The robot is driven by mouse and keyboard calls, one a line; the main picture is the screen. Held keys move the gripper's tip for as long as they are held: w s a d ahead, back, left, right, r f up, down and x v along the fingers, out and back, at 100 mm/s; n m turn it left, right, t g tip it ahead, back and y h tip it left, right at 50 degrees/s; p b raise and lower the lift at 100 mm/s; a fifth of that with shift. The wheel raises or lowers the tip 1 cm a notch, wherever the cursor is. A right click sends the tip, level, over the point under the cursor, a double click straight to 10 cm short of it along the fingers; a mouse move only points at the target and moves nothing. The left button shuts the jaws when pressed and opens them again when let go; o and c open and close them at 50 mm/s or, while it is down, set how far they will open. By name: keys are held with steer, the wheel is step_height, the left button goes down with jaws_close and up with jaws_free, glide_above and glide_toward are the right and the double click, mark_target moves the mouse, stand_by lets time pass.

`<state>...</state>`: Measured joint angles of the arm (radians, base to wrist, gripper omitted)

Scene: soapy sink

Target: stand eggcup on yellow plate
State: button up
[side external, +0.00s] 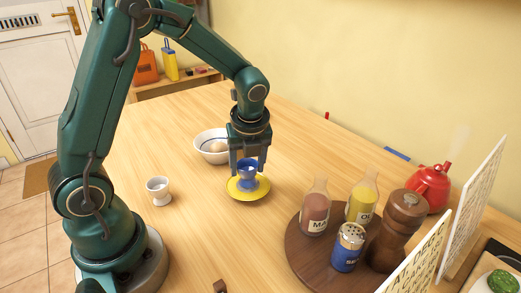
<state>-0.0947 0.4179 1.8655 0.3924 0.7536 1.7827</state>
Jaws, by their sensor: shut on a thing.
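A blue eggcup (247,174) is upright between the fingers of my gripper (249,168), which is shut on it. The eggcup is over the middle of the yellow plate (236,191), which lies flat on the wooden table. Its foot is at or just above the plate's surface; I cannot tell whether they touch. My fingers point straight down and hide part of the eggcup's sides. A second, white eggcup (158,190) stands empty on the table to the left.
A white bowl (207,148) with eggs stands just behind my gripper. A round wooden tray (299,255) at the right holds bottles, a blue shaker (347,251) and a pepper mill (399,230). A red teapot (432,187) stands behind it. The table's front middle is mostly clear.

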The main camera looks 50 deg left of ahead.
steer(key=shift+f, duration=0.25)
steer(key=shift+f, duration=0.15)
steer(key=o, duration=1.4)
steer(key=v, duration=1.1)
steer(key=s+d+n+t+h, duration=0.1)
steer(key=s+d+n+t, duration=0.1)
steer(key=s+n, duration=0.4)
steer(key=s+d+r+n+t+h, duration=0.1)
steer(key=s+n, duration=0.5)
steer(key=n, duration=1)
steer(key=shift+d+t+h, duration=0.6)
steer(key=shift+d+t, duration=0.1)
steer(key=shift+d, duration=0.65)
